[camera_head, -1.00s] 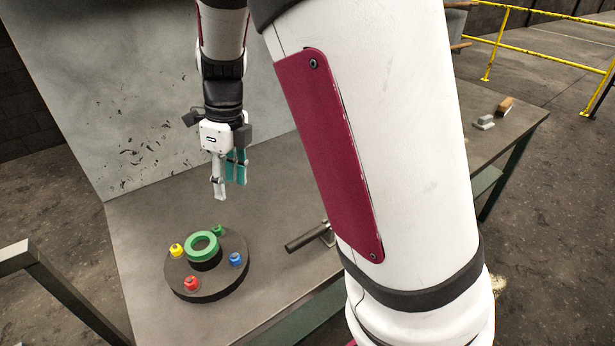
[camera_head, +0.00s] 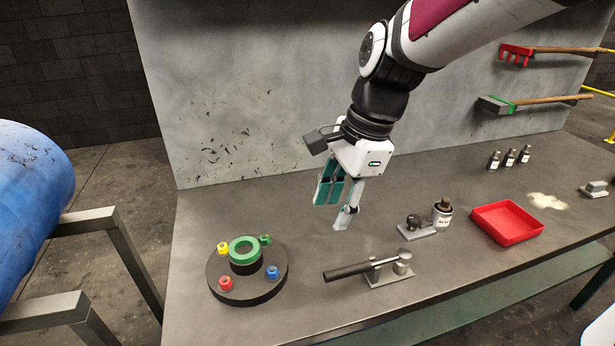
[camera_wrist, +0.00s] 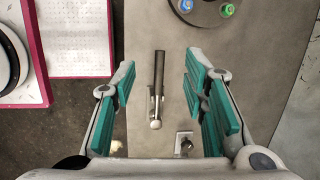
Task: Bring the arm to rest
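My gripper (camera_head: 338,205) hangs over the grey workbench, above and behind the metal tool with a dark handle, pointing down and a little left. Its teal-padded fingers are apart with nothing between them. In the wrist view my gripper (camera_wrist: 165,100) also shows a wide gap, with the bench far below. My arm reaches in from the upper right in the head view.
On the bench (camera_head: 330,240) stand a round black base (camera_head: 225,292) with a green ring (camera_head: 244,250) and coloured knobs, the handled tool (camera_head: 385,272), a small can (camera_head: 442,213), a red tray (camera_head: 505,224) and several bottles (camera_head: 510,157). A blue drum (camera_head: 30,200) is at left.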

